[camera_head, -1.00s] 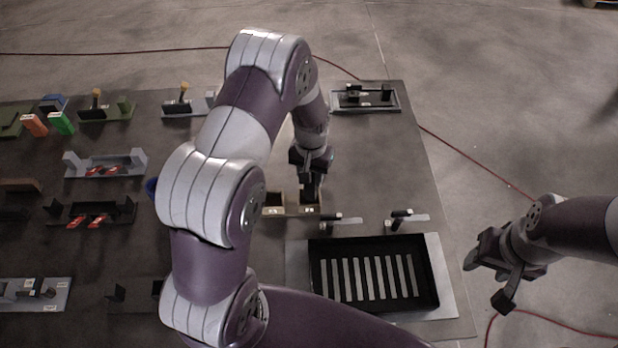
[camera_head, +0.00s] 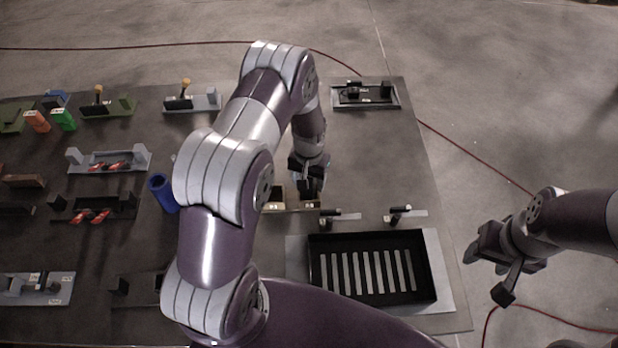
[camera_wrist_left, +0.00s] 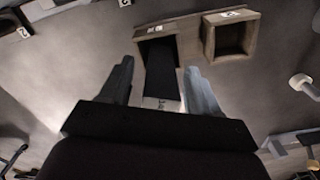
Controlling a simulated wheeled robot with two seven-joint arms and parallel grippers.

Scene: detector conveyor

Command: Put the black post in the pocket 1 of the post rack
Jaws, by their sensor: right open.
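The black post (camera_wrist_left: 161,75) shows in the left wrist view between my left gripper's two fingers. Its far end is in the opening of the left-hand pocket of the post rack (camera_wrist_left: 138,33). My left gripper (camera_wrist_left: 160,88) is open, with a clear gap between its left finger and the post. The other pocket (camera_wrist_left: 231,36) is empty, with a label on its rim. In the head view my left gripper (camera_head: 311,190) is just above the right end of the rack (camera_head: 290,208); the post cannot be told apart there. My right gripper (camera_head: 487,272) is open and empty beyond the table's right edge.
A black slotted tray (camera_head: 318,290) lies in front of the rack, with two small fixtures (camera_head: 340,216) (camera_head: 402,214) behind it. A blue cylinder (camera_head: 163,193) stands to the left. A grey-framed fixture (camera_head: 365,104) is at the back right. Table is clear between it and the rack.

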